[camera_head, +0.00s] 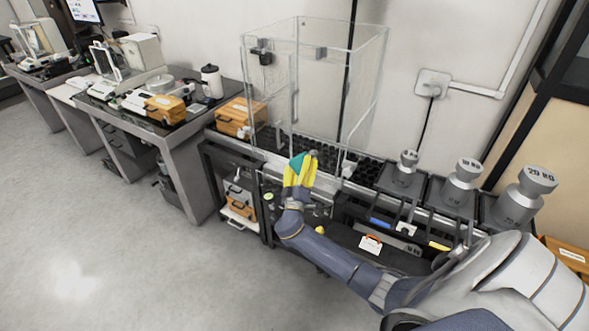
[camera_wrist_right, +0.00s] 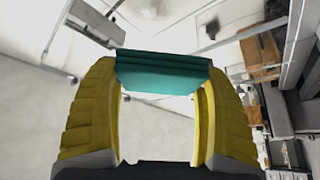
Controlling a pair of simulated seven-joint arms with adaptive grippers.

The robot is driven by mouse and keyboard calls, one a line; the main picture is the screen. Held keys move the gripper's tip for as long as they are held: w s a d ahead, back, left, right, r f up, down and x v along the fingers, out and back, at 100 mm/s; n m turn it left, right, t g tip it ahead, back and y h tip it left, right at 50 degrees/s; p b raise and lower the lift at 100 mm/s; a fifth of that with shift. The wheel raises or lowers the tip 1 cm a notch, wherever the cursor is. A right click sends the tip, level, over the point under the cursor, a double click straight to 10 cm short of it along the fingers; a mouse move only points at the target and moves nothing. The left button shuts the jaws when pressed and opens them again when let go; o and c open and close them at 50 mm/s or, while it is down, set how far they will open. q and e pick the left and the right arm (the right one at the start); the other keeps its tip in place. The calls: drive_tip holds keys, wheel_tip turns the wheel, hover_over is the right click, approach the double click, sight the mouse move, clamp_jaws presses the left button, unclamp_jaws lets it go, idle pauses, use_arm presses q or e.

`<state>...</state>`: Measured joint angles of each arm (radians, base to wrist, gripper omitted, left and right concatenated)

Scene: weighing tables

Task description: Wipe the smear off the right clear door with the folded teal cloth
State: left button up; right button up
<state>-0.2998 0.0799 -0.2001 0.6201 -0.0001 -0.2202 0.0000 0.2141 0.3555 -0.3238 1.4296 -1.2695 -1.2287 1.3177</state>
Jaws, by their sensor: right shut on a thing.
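My right gripper (camera_head: 300,172), with yellow fingers, is shut on the folded teal cloth (camera_head: 297,162). In the right wrist view the cloth (camera_wrist_right: 165,72) spans between the two yellow fingertips (camera_wrist_right: 162,66). The gripper is in front of the lower part of a tall clear enclosure (camera_head: 315,85). Its clear right side (camera_head: 367,90) stands upright; I cannot tell from here which panel is the right door. I cannot make out a smear in the head view. A dark, blurred patch (camera_wrist_right: 262,20) shows in the wrist view, but I cannot tell what it is. My left gripper is out of view.
Several metal weights, one marked 20 KG (camera_head: 522,195), stand on scales to the right. An orange case (camera_head: 240,116) sits left of the enclosure. A bench with balances (camera_head: 128,98) stands further left. The floor (camera_head: 110,250) in front is clear.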

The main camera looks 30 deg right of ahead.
sight(320, 151)
drive_tip(key=shift+t, duration=0.3)
drive_tip(key=shift+w+d, duration=0.25)
drive_tip(key=shift+d, duration=0.05)
drive_tip(key=shift+w+d, duration=0.35)
drive_tip(key=shift+d, duration=0.4)
drive_tip(key=shift+w+d, duration=0.4)
drive_tip(key=shift+d, duration=0.4)
drive_tip(key=shift+w+d, duration=0.35)
drive_tip(key=shift+d, duration=0.4)
drive_tip(key=shift+w+d, duration=0.25)
drive_tip(key=shift+d, duration=0.25)
drive_tip(key=shift+w+d, duration=0.2)
drive_tip(key=shift+d, duration=0.3)
drive_tip(key=shift+s, duration=0.1)
drive_tip(key=shift+s+d, duration=0.4)
drive_tip(key=shift+s, duration=0.45)
drive_tip(key=shift+s+d, duration=0.4)
drive_tip(key=shift+s, duration=0.4)
drive_tip(key=shift+d+r, duration=0.1)
drive_tip(key=shift+d, duration=0.05)
drive_tip(key=shift+w, duration=0.15)
